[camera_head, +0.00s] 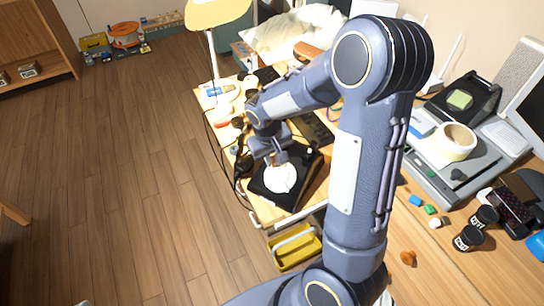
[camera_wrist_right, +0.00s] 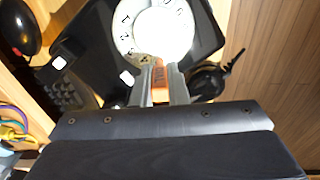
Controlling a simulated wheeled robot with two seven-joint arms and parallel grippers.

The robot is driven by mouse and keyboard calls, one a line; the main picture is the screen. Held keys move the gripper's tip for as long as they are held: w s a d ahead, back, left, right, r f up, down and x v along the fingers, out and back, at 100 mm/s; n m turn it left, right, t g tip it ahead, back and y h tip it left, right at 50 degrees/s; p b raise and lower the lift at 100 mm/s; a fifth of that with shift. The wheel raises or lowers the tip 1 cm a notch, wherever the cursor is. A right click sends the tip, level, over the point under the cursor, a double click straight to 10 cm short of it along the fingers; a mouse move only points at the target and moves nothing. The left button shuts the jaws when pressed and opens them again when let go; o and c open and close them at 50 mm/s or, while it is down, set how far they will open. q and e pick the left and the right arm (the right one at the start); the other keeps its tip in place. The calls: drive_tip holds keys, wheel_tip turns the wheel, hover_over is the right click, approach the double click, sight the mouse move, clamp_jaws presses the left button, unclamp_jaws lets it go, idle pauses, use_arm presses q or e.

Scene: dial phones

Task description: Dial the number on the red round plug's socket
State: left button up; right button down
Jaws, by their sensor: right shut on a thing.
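A black phone (camera_head: 300,186) with a round white dial (camera_head: 281,179) sits at the near left end of the far desk. The dial (camera_wrist_right: 180,30) shows black digits in the right wrist view. My right gripper (camera_head: 279,158) is over the dial. In the right wrist view, my right gripper (camera_wrist_right: 160,82) is shut on a small orange piece (camera_wrist_right: 159,72), whose far end is at the dial's near edge. I cannot tell whether it touches the dial. My left gripper is not in view. No red round plug or socket number can be made out.
A yellow bin (camera_head: 294,247) stands below the desk edge. A lamp (camera_head: 217,12), cables and small items crowd the desk beyond the phone. A tape roll (camera_head: 456,141), dark cups (camera_head: 468,238) and small blocks lie at right. The floor at left is clear.

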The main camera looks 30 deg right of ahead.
drive_tip(key=shift+d, duration=0.1)
drive_tip(key=shift+s+d+r, duration=0.2)
drive_tip(key=shift+d, duration=0.4)
drive_tip(key=shift+s+d+r, duration=0.1)
drive_tip(key=shift+s+d, duration=0.25)
